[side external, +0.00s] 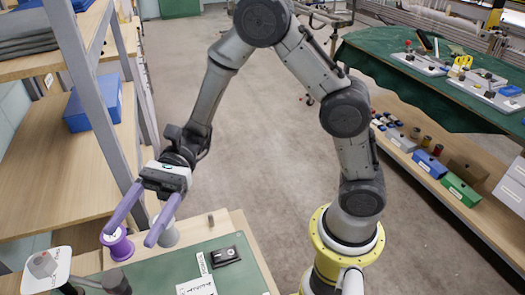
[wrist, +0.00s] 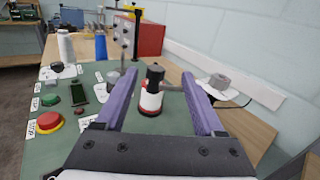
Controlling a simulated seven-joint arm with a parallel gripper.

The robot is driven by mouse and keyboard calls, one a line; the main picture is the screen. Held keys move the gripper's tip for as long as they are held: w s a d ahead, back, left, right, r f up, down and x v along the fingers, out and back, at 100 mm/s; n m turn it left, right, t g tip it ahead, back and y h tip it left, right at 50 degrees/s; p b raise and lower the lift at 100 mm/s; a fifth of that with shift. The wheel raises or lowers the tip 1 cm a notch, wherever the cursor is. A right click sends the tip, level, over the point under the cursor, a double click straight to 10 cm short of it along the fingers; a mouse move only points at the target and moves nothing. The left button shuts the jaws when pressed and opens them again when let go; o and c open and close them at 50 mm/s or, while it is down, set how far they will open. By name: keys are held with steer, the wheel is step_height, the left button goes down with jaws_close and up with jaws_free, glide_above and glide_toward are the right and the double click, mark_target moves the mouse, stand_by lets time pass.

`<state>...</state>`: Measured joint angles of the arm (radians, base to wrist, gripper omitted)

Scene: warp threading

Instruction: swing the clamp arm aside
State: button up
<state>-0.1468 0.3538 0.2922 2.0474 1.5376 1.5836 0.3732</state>
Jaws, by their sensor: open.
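My gripper (side external: 130,238) shows in the side external view at the lower left, its two purple fingers spread wide and reaching down over the bench. In the wrist view my gripper (wrist: 160,74) is open, with nothing held. A short white and red cylinder with a black top (wrist: 152,89) stands between and beyond the fingers, apart from both. I cannot tell for certain which part is the clamp arm.
The green bench top (wrist: 92,140) carries a red button (wrist: 46,122) and labels at the left. A shelf upright (side external: 85,85) is close left of my arm.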

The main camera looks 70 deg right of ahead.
steer(key=s+d+r+n+h, duration=0.6)
steer(key=s+r+n, duration=0.1)
steer(key=s, duration=0.4)
steer(key=s+d+f+n+t+h, duration=0.2)
steer(key=d+n+t+h, duration=0.1)
steer(key=d, duration=0.5)
steer(key=s+d+f+n+t+h, duration=0.2)
steer(key=d+f+n+t+h, duration=0.1)
steer(key=d+h, duration=0.3)
steer(key=d+t, duration=0.1)
steer(key=d, duration=0.1)
steer(key=shift+s+d+f+h, duration=0.15)
steer(key=shift+s+d+h, duration=0.15)
steer(key=shift+s+d, duration=0.1)
